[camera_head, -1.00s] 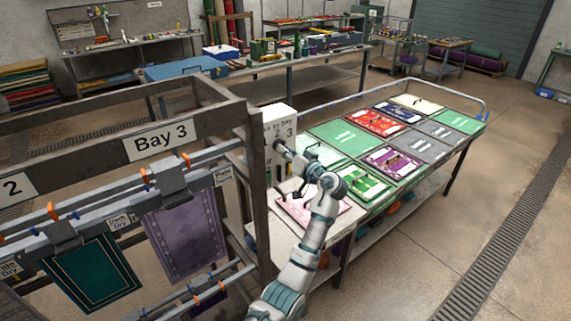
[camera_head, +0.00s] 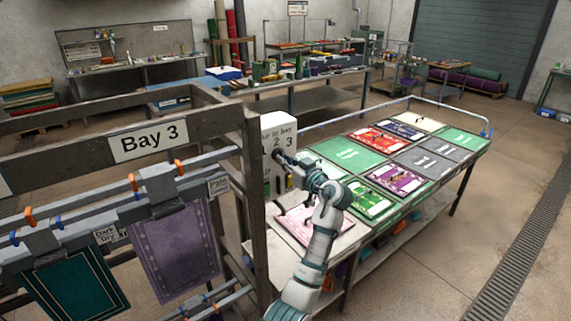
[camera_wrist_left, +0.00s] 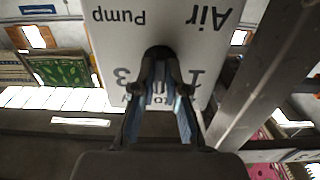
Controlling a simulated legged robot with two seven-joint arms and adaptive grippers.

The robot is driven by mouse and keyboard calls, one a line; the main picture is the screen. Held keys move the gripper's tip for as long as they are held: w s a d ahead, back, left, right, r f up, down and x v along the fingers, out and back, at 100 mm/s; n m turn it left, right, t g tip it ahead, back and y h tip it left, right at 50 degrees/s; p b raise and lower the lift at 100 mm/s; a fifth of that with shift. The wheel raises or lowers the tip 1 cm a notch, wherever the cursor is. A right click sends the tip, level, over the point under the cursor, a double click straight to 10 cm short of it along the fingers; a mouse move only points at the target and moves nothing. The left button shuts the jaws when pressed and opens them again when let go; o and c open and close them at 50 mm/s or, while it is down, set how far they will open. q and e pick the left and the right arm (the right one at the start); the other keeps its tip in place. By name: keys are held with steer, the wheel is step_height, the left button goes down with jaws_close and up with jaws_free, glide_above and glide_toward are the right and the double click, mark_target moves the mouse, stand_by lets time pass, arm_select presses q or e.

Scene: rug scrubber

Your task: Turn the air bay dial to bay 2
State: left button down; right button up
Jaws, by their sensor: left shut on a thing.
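The white control box (camera_head: 279,121) stands beside the rack post, its face lettered "Air to bay" with 1, 2 and 3. In the left wrist view the box face (camera_wrist_left: 212,42) appears upside down, with "Air Pump", 1 and 3 legible. The dark dial (camera_wrist_left: 159,52) is on this face, between the fingertips. My left gripper (camera_wrist_left: 160,75) is shut on the dial. In the head view my left gripper (camera_head: 279,156) meets the box face below the numbers. The dial's pointing direction is hidden by the fingers. My right gripper is not in view.
The metal rack with its "Bay 3" sign (camera_head: 150,138) and hanging rugs (camera_head: 176,250) is close on the left. A cart table (camera_head: 352,153) with several coloured folders or mats lies right of the box. Open floor (camera_head: 420,260) is at the right.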

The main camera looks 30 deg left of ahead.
arm_select(q)
steer(key=shift+r, duration=0.15)
steer(key=c, duration=1.2)
jaws_free()
steer(key=shift+w+d, duration=0.1)
steer(key=v, duration=1.2)
steer(key=shift+f, duration=0.25)
